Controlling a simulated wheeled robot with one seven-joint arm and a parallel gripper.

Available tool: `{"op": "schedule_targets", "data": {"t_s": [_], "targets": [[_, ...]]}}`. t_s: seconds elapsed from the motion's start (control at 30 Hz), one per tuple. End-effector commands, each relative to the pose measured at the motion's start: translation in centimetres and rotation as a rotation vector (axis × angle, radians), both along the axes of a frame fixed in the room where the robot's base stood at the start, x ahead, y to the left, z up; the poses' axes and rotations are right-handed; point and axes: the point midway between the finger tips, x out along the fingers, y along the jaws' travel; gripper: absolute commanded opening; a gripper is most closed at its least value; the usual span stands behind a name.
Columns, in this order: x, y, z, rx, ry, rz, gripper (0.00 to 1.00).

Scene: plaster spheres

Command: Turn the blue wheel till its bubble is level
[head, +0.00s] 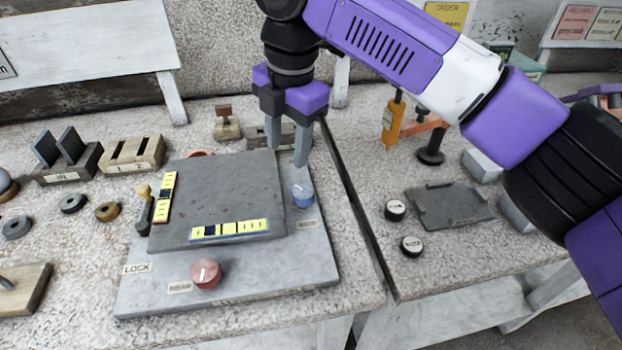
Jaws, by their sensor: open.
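The blue wheel (302,194) stands on the right side of a grey base plate, beside a raised dark plate (225,190). A red wheel (206,273) is at the front of the base. A yellow strip (259,226) with a dark mark left of its middle lies along the front of the dark plate. A second yellow strip (168,180), also with a dark mark, lies along its left edge. I cannot tell which strip goes with the blue wheel. My gripper (287,157) is open and empty, fingers down, above and behind the blue wheel, apparently apart from it.
A lever with a yellow knob (144,191) stands left of the plate, above a LOCK label (137,268). Wooden blocks (134,154) and loose rings (73,203) lie further left. A gap separates the right-hand table, which holds a dark tray (450,205) and two round knobs (395,210).

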Motion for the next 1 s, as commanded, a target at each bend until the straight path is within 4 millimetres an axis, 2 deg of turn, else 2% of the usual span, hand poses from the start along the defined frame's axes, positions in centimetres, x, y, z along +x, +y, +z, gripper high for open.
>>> {"op": "schedule_targets", "data": {"t_s": [0.1,0.2,0.37,0.73,1.0], "targets": [[-1.7,-1.8,-0.2,-0.073,0.073,0.098,0.47],[-2.1,-2.6,-0.3,-0.108,0.092,0.156,0.47],[-2.1,-2.6,-1.5,-0.110,0.089,0.176,0.47],[-2.1,-2.6,-6.8,-0.108,0.088,0.172,0.47],[-2.1,-2.5,-8.1,-0.107,0.087,0.173,0.47]]}}
